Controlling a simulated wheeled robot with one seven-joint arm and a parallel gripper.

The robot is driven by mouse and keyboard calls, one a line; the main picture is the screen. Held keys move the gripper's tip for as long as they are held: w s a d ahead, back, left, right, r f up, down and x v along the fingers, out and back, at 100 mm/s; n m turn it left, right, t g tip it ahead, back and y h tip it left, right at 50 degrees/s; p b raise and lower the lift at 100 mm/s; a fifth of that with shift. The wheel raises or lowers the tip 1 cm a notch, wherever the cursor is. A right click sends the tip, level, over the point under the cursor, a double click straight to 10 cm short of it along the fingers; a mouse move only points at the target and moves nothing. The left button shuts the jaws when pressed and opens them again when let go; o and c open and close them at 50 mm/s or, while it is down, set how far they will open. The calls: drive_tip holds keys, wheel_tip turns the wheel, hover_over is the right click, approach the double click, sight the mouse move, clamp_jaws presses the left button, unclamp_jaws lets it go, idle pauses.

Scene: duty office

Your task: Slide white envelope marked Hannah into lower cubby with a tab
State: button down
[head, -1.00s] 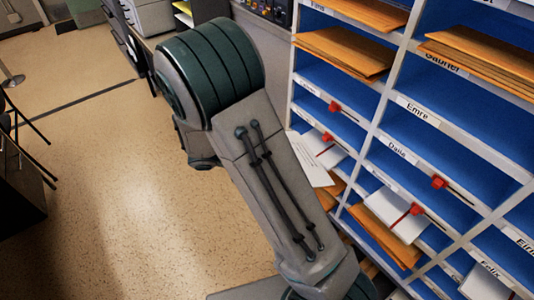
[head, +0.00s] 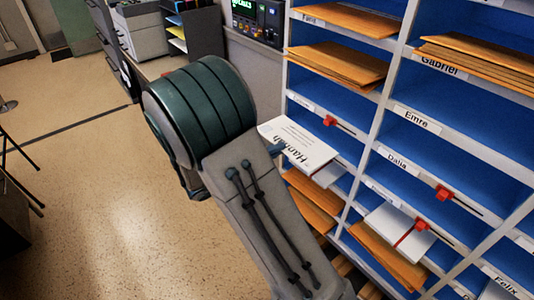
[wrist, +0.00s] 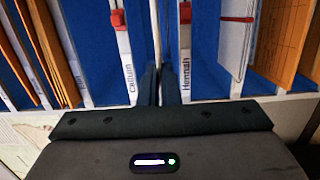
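The white envelope marked Hannah (head: 300,143) is in the head view, roughly flat in front of the left cubby column. My gripper (wrist: 160,86) is shut on it; the wrist view shows it edge-on as a thin line between the fingers. In the head view my arm hides most of the gripper. The Hannah label (wrist: 186,75) is on a shelf edge just right of the fingers in the wrist view, with a red tab (wrist: 185,12) on that edge. The Callum label (wrist: 133,80) is on the left, with another red tab (wrist: 117,17). The envelope's far edge is near the cubby openings; whether it is inside is unclear.
Orange envelopes (head: 340,64) fill cubbies above, and more (head: 314,205) lie below. Open floor (head: 90,200) lies left.

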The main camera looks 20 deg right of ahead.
sight(293, 141)
drive_tip(key=x, duration=0.6)
drive_tip(key=shift+w+a+f+p, duration=0.1)
drive_tip(key=shift+w+f+p, duration=0.1)
drive_tip(key=shift+w+p, duration=0.15)
drive_tip(key=d, duration=0.2)
drive_tip(key=w+d+b, duration=0.1)
drive_tip(key=shift+f, duration=0.4)
drive_tip(key=shift+w+d+f+b, duration=0.15)
drive_tip(key=shift+d+f+b, duration=0.1)
drive_tip(key=shift+b, duration=0.15)
drive_tip(key=shift+f+b, duration=0.55)
drive_tip(key=shift+b, duration=0.1)
drive_tip(key=shift+a, duration=0.1)
drive_tip(key=c, duration=1)
unclamp_jaws()
drive_tip(key=shift+f+b, duration=0.35)
drive_tip(key=shift+b, duration=0.2)
